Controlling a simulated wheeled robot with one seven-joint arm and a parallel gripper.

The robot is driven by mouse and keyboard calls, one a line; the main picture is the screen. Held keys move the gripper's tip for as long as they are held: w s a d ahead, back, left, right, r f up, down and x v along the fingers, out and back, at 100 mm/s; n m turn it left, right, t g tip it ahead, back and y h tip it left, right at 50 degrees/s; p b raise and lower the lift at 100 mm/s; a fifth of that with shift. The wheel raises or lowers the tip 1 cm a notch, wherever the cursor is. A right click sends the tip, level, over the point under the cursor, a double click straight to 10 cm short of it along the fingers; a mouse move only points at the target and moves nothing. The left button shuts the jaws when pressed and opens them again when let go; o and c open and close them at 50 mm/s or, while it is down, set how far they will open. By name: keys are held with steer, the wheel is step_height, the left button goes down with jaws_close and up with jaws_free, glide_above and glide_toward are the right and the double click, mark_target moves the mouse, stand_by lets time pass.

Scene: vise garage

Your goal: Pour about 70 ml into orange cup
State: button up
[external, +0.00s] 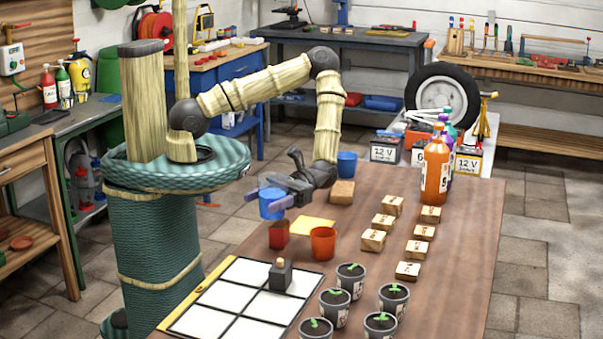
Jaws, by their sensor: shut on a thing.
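The orange cup (323,243) stands upright on the brown table. My gripper (273,197) is shut on a light blue cup (271,209), held above the table's left side, up and left of the orange cup and apart from it. The held cup looks roughly upright; its contents cannot be made out. A red container (278,235) stands just left of the orange cup. The inside of the orange cup is too small to read.
A yellow sheet (303,226) lies behind the orange cup. A darker blue cup (347,165) and wooden blocks (374,240) stand farther back and right. Potted seedlings (350,280) and a white grid board (237,298) are in front. Bottles (435,172) stand at the far right.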

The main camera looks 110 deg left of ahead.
steer(key=shift+s+d+f+m+g+y, duration=0.45)
steer(key=shift+d+m+g, duration=0.2)
steer(key=shift+g, duration=0.35)
steer(key=shift+w, duration=0.1)
steer(key=shift+w+a+r+n+h+b, duration=0.15)
steer(key=shift+w+n+h+b, duration=0.4)
steer(key=shift+n+b, duration=0.3)
steer(key=shift+w+r+n+h+b, duration=0.15)
steer(key=shift+w+n+h+b, duration=0.35)
steer(key=shift+n+b, duration=0.3)
steer(key=shift+w+a+r+n+h+b, duration=0.15)
steer(key=shift+w+n+h+b, duration=0.4)
steer(key=shift+n, duration=0.45)
steer(key=r+n, duration=0.1)
steer(key=w+r+n+h+b, duration=0.1)
steer(key=shift+w+n+t, duration=0.15)
steer(key=shift+n+t, duration=0.15)
steer(key=shift+n, duration=0.1)
steer(key=shift+w+r+n+t+h+b, duration=0.15)
steer(key=shift+n+t+h+b, duration=0.15)
steer(key=shift+n+h+b, duration=0.45)
steer(key=shift+f+n+t+h+b, duration=0.25)
steer(key=shift+n+t+b, duration=0.3)
steer(key=shift+n, duration=0.5)
steer(key=shift+w+a+r+n+h+b, duration=0.1)
steer(key=shift+w+a+n+h+b, duration=0.2)
steer(key=shift+w+n, duration=0.1)
steer(key=shift+d+r+n+t+h+b, duration=0.1)
steer(key=shift+r+n+t+h+b, duration=0.2)
steer(key=shift+n+t, duration=0.55)
